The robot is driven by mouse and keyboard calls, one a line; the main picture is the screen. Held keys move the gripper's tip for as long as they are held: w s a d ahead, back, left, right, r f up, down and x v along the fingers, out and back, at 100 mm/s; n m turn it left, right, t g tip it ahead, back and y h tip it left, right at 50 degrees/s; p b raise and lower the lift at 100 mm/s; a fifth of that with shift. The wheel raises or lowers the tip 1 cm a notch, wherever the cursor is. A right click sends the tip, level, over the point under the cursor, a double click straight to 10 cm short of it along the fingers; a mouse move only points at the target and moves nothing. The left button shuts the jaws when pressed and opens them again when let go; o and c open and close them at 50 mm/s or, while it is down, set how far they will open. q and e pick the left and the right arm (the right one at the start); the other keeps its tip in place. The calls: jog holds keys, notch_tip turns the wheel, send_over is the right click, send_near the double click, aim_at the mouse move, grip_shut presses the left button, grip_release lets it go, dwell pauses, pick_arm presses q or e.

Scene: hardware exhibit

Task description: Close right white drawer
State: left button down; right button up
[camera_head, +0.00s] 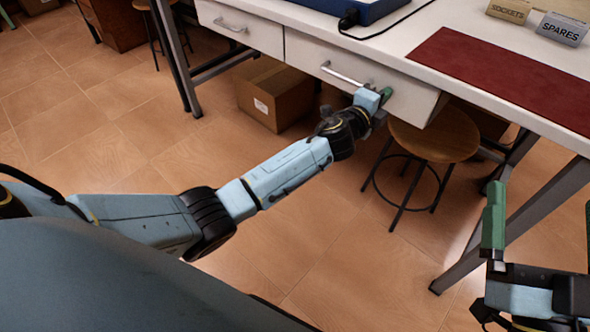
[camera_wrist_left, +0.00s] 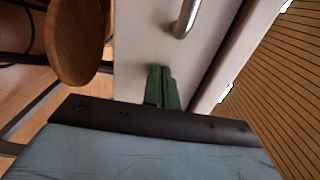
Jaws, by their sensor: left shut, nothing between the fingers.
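The right white drawer (camera_head: 320,52) is under the white tabletop, with a metal bar handle (camera_head: 345,75) on its front. Its right end shows a side face, so it seems to stand out a little from the table. My left gripper (camera_head: 386,95) is shut and empty, its green fingertips at the drawer front just right of the handle. In the left wrist view, the shut fingers (camera_wrist_left: 161,82) point at the drawer front (camera_wrist_left: 150,35), beside the handle (camera_wrist_left: 187,18); I cannot tell if they touch. My right gripper (camera_head: 540,210) is open and empty at the lower right.
The left white drawer (camera_head: 240,27) is beside it. A round wooden stool (camera_head: 433,140) stands below the right drawer, and a cardboard box (camera_head: 272,95) lies under the table. A blue case (camera_head: 345,8), a red mat (camera_head: 500,75) and signs (camera_head: 562,30) are on the tabletop.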

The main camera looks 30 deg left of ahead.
pick_arm(q)
jog(key=shift+w+r, duration=0.15)
jog(key=shift+r, duration=0.15)
jog(key=shift+d, duration=0.1)
